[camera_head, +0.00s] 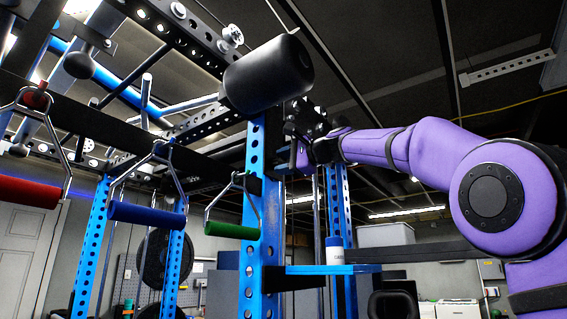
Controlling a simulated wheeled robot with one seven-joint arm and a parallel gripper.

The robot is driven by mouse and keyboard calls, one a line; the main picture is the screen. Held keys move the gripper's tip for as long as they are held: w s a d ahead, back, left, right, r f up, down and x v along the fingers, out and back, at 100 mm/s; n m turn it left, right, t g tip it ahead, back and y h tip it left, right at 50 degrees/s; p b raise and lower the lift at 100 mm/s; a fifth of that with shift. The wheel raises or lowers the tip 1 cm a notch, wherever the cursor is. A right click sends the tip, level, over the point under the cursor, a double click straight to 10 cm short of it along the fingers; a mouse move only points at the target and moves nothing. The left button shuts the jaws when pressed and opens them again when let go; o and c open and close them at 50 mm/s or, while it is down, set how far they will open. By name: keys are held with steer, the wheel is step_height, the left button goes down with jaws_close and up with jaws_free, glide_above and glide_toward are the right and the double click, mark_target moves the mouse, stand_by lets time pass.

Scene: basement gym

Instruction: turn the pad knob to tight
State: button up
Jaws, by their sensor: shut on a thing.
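The black roller pad (268,76) sticks out near the top of the blue upright (254,200). My gripper (298,128) is at the end of my purple arm, just below and right of the pad and close to the upright. It is shut on a dark part there, which appears to be the pad knob (305,108). The knob is dark and small, and the gripper partly hides it. I cannot make out any tight or loose marking, nor how far the knob is turned.
Red (28,192), blue (147,216) and green (232,231) handles hang at the left. A white bottle (335,250) stands on a blue ledge below my gripper. A perforated beam crosses overhead.

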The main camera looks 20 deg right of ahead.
steer(key=shift+m, duration=0.5)
steer(key=shift+f, duration=0.1)
steer(key=o, duration=0.9)
steer(key=shift+o, duration=0.2)
steer(key=v, duration=1)
steer(key=shift+s+d, duration=0.25)
steer(key=shift+s, duration=0.05)
